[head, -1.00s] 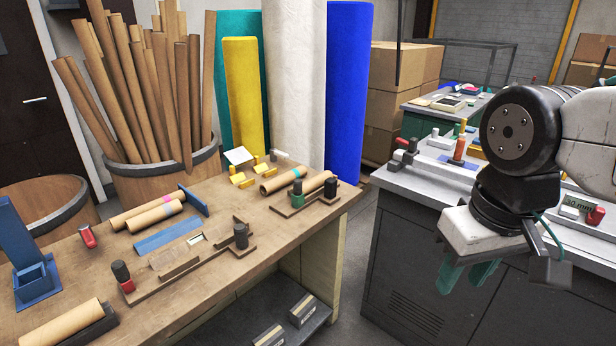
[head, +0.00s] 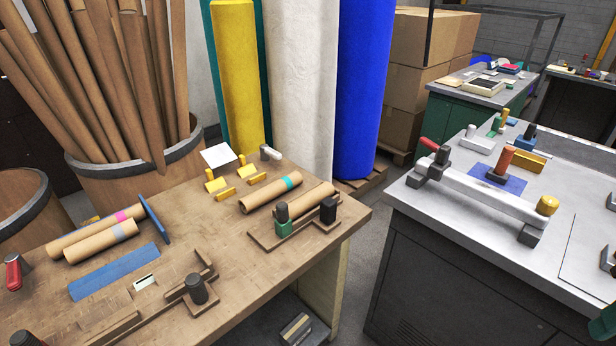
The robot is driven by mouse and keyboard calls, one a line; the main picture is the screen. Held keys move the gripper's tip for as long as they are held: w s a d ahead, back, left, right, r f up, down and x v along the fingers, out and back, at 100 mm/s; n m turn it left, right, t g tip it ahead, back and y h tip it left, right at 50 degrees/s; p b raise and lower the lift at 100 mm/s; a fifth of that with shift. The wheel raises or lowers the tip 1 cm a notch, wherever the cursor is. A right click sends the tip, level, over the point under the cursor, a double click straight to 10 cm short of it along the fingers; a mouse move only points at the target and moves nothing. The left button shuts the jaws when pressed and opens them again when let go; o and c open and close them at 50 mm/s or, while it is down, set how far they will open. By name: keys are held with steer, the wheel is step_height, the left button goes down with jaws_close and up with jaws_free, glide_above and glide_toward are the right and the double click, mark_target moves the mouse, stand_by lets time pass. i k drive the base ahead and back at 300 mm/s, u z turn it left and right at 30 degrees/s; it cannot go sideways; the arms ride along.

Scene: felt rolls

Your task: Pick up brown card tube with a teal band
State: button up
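The brown card tube with a teal band (head: 268,196) lies on the wooden workbench (head: 235,240), toward its far right part. Its teal band is near its right end. It lies just behind a plain brown tube (head: 305,200) in a dark wooden holder with a green-based clamp and a black clamp. My gripper (head: 603,325) shows only as a green piece at the bottom right corner, far from the tube. Its other parts are out of frame, so I cannot tell whether it is open.
Left on the bench lie a pink-banded tube (head: 95,230) and a grey-banded tube (head: 100,242) beside a blue upright plate. Yellow blocks (head: 216,184) stand behind the teal-banded tube. A grey-topped bench (head: 470,220) stands right, across a floor gap.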

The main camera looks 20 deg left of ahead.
mark_target(249, 203)
steer(key=u, duration=0.15)
steer(key=i, duration=0.6)
steer(key=u, duration=0.8)
steer(key=i, duration=0.4)
steer(key=u, duration=0.45)
